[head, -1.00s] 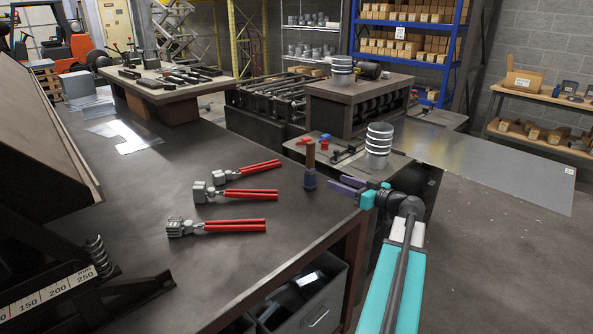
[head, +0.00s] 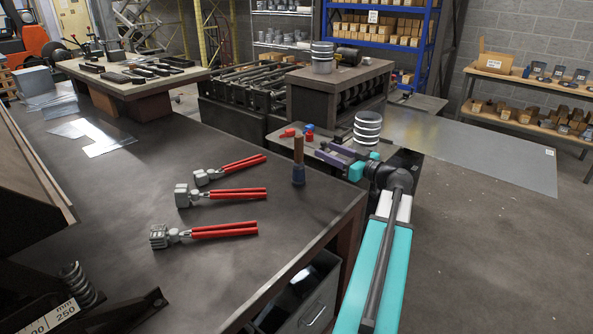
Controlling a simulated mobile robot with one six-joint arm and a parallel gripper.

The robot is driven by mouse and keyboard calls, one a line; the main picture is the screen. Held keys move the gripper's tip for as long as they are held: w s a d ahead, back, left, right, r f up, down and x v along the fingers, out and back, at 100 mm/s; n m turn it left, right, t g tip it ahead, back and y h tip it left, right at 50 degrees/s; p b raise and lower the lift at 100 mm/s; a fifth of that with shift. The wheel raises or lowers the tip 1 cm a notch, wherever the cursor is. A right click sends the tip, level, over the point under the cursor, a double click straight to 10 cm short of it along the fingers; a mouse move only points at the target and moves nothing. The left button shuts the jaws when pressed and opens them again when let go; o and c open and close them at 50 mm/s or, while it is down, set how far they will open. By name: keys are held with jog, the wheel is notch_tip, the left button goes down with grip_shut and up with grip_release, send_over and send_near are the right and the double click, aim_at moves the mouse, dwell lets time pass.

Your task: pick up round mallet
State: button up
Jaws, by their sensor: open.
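My gripper (head: 325,151) is just to the right of the mallet in the picture and is open. Its purple fingers point left toward the upper handle, with a visible gap between them and the mallet. Nothing shows between the fingers.
Several red-handled pliers (head: 220,195) lie on the bench left of the mallet. A stack of duct rings (head: 367,130) stands on a small table behind my gripper. A metal sheet (head: 470,150) lies to the right. The bench around the mallet is clear.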

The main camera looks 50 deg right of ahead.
aim_at(301, 139)
jog(key=w+p, duration=0.2)
jog(key=w, duration=0.5)
jog(key=shift+w, duration=0.75)
jog(key=shift+w, duration=0.1)
jog(key=shift+w+r+p, duration=0.1)
jog(key=shift+w+p, duration=1.35)
jog(key=shift+w, duration=0.85)
jog(key=shift+w+a, duration=0.1)
jog(key=shift+w, duration=0.15)
grip_shut()
